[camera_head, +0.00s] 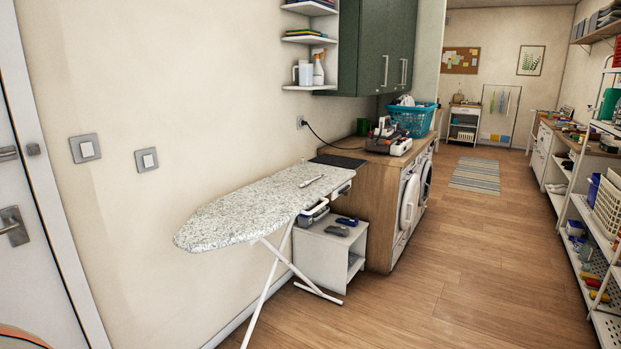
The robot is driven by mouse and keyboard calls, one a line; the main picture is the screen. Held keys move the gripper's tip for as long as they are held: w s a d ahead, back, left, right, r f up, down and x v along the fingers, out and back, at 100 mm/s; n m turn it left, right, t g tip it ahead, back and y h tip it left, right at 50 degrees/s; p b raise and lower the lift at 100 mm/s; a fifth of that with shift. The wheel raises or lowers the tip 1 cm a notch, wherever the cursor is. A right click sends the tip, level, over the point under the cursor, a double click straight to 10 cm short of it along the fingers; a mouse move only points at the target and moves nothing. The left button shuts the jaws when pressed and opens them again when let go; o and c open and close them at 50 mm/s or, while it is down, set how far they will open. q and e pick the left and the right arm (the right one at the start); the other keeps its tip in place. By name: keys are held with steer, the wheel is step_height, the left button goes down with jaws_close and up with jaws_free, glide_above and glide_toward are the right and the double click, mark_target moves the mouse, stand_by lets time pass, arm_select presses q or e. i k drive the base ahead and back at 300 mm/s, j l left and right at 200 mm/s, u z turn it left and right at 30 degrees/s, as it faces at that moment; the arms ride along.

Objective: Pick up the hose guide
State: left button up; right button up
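I cannot pick out a hose guide for certain in the head view. A small, slim white item (311,181) lies on the speckled ironing board (235,211); I cannot tell what it is. A dark blue item (347,221) and a grey item (337,231) lie on top of a low white cabinet (318,262); both are too small to name. Neither of my grippers is in view.
Beyond the ironing board, a wooden counter (377,155) over front-loading machines holds a teal laundry basket (413,119) and a grey-white appliance (389,141). White shelving (603,240) with bins and small items lines the right. The wooden floor (465,270) between is clear.

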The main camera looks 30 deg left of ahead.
mark_target(305, 184)
steer(key=i+l+u, duration=0.1)
steer(key=i+u, duration=0.25)
steer(key=i, duration=1.05)
